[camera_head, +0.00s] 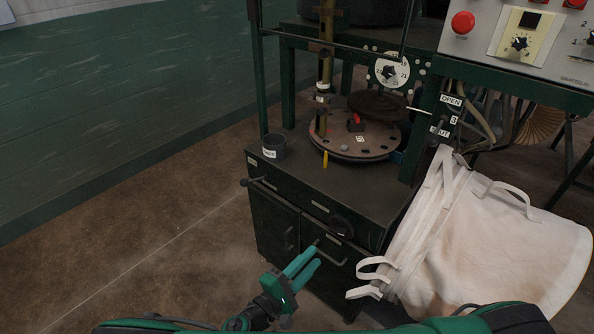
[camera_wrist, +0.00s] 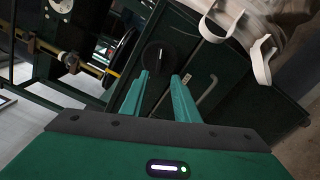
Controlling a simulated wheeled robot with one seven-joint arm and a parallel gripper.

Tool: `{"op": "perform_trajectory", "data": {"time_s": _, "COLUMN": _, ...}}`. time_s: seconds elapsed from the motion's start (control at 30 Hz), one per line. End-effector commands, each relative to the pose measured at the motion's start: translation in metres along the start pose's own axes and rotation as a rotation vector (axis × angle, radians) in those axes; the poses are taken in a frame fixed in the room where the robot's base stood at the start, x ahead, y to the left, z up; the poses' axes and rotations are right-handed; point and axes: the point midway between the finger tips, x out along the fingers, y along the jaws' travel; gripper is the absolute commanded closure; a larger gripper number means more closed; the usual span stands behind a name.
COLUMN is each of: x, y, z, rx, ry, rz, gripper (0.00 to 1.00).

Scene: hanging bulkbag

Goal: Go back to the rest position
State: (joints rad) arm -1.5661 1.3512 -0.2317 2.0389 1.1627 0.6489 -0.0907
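My gripper (camera_head: 306,262) is in front of the dark green cabinet (camera_head: 268,215), low and near its drawer and door handles. Its two teal fingers also show in the wrist view (camera_wrist: 160,85), spread apart with nothing between them. The white bulk bag (camera_head: 490,240) hangs at the right in the head view, tilted, with several loops. Two of its loops (camera_wrist: 262,60) show at the top right of the wrist view. A black round knob (camera_wrist: 158,58) on the cabinet appears beyond the fingertips, and I cannot tell the exact gap.
The cabinet top carries a round plate (camera_head: 355,140) and a grey cup (camera_head: 273,146). A control box (camera_head: 530,40) with a red button (camera_head: 463,22) is at the upper right. The floor (camera_head: 130,240) to the left is clear, up to the green wall (camera_head: 110,90).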

Motion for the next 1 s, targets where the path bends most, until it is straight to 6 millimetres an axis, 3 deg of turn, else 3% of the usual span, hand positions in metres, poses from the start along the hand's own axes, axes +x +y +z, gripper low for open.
{"op": "perform_trajectory", "data": {"time_s": 0.17, "x": 0.006, "y": 0.004, "z": 0.003, "rx": 0.008, "ry": -0.022, "rz": -0.031, "gripper": 0.72}}
{"op": "perform_trajectory", "data": {"time_s": 0.37, "x": 0.041, "y": 0.018, "z": 0.025, "rx": 0.050, "ry": -0.144, "rz": -0.204, "gripper": 0.72}}
{"op": "perform_trajectory", "data": {"time_s": 0.7, "x": 0.106, "y": 0.043, "z": 0.089, "rx": 0.173, "ry": -0.386, "rz": -0.569, "gripper": 0.72}}
{"op": "perform_trajectory", "data": {"time_s": 1.0, "x": 0.147, "y": 0.061, "z": 0.158, "rx": 0.321, "ry": -0.561, "rz": -0.864, "gripper": 0.72}}
